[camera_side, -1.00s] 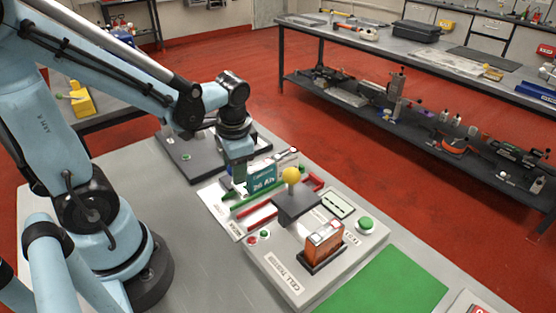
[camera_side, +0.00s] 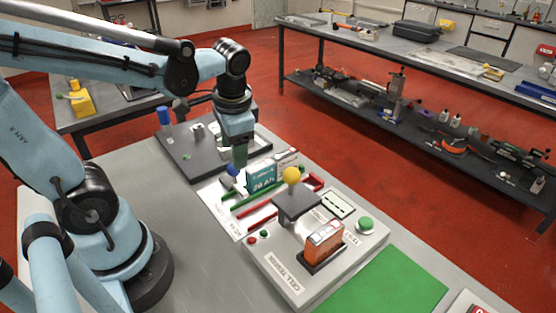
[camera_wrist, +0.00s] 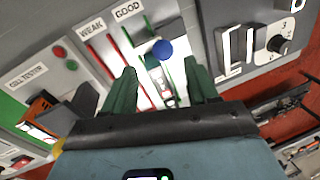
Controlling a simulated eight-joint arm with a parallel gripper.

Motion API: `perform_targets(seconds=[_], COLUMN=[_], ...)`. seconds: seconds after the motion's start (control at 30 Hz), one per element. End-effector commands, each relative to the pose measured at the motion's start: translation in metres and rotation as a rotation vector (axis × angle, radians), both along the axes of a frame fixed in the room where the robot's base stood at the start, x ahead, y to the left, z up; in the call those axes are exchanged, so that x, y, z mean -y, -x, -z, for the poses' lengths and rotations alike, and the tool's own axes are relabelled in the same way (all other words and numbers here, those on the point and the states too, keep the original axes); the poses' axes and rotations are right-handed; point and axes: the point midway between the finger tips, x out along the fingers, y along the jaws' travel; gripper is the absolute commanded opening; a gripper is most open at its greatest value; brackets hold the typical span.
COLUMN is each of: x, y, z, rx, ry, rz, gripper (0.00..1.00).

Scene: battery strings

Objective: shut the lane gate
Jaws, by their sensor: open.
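A blue ball knob (camera_wrist: 162,48) shows in the wrist view, ahead of and between my two fingers, by a dark plate at the far end of the GOOD lane. In the side view the knob (camera_side: 233,169) is close to my fingertips. I cannot tell if the gate is open or shut. A teal-and-white cell (camera_wrist: 160,82) lies between the green rails (camera_wrist: 146,38); its teal side (camera_side: 261,177) faces the side camera. My gripper (camera_wrist: 160,88) is open and empty, its green fingers spread above the lane. In the side view my gripper (camera_side: 240,158) hides part of the lane's far end.
The cell tester (camera_side: 285,265) stands in front, with an orange cell (camera_side: 323,241) and a yellow ball knob (camera_side: 291,175) over a dark plate. Red rails (camera_wrist: 105,50) mark the WEAK lane. A dark fixture (camera_side: 195,160) with a blue handle is behind. A green mat (camera_side: 385,285) lies clear at right.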

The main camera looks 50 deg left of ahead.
Motion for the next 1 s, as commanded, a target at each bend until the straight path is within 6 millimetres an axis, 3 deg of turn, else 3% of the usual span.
perform_targets(seconds=[0.3,0.5,1.0], x=[0.008,0.011,0.013], y=[0.002,0.002,0.003], z=[-0.041,-0.057,-0.060], rx=[-0.001,0.000,0.014], ry=[0.001,0.001,0.006], rz=[0.002,0.001,-0.002], gripper=[0.58,0.58,0.58])
